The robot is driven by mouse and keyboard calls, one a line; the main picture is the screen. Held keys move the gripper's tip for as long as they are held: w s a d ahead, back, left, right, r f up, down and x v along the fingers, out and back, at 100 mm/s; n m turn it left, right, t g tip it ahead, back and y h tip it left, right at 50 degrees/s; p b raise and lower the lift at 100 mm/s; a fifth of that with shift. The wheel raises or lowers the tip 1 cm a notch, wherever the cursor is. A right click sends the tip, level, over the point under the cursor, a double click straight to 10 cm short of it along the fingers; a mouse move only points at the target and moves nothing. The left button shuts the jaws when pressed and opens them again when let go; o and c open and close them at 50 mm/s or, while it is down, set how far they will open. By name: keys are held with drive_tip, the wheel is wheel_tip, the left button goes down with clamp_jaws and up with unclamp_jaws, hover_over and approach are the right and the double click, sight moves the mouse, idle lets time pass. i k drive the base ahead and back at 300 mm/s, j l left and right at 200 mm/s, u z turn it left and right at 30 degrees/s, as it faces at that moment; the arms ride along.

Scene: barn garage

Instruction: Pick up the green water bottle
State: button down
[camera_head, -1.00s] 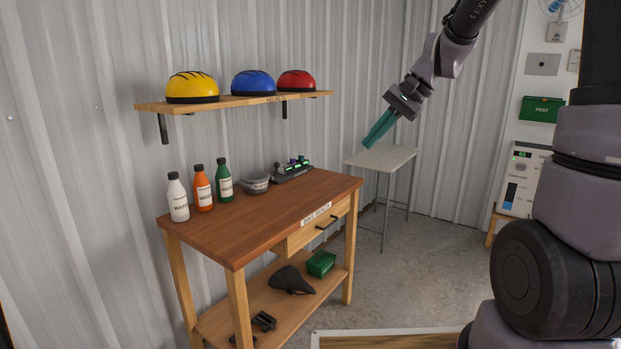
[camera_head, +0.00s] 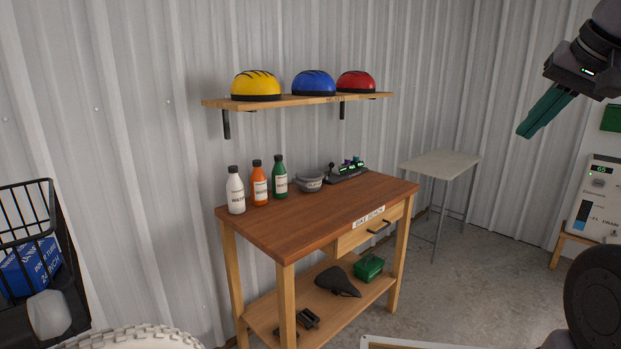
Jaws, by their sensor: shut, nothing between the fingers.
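The green water bottle (camera_head: 280,178) stands upright on the wooden workbench (camera_head: 305,222), near its back edge by the wall. It has a black cap and a white label. An orange bottle (camera_head: 259,184) and a white bottle (camera_head: 235,192) stand just left of it. A grey bowl (camera_head: 309,181) is to its right. My gripper (camera_head: 524,134) is at the upper right, in the air, far to the right of the bottles. Its teal fingers are shut with nothing between them.
A shelf (camera_head: 298,101) with yellow, blue and red helmets hangs above the bench. A black wire basket (camera_head: 28,235) and a tire (camera_head: 130,338) are at left. A small table (camera_head: 440,164) stands at right. The bench's front top is clear.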

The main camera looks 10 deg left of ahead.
sight(278, 173)
drive_tip(key=i+l, duration=0.2)
drive_tip(key=i, duration=0.35)
drive_tip(key=i+l+u, duration=0.3)
drive_tip(key=i, duration=0.4)
drive_tip(key=i+l+u, duration=0.25)
drive_tip(key=i+l, duration=0.35)
drive_tip(key=i+u, duration=0.1)
drive_tip(key=u, duration=0.65)
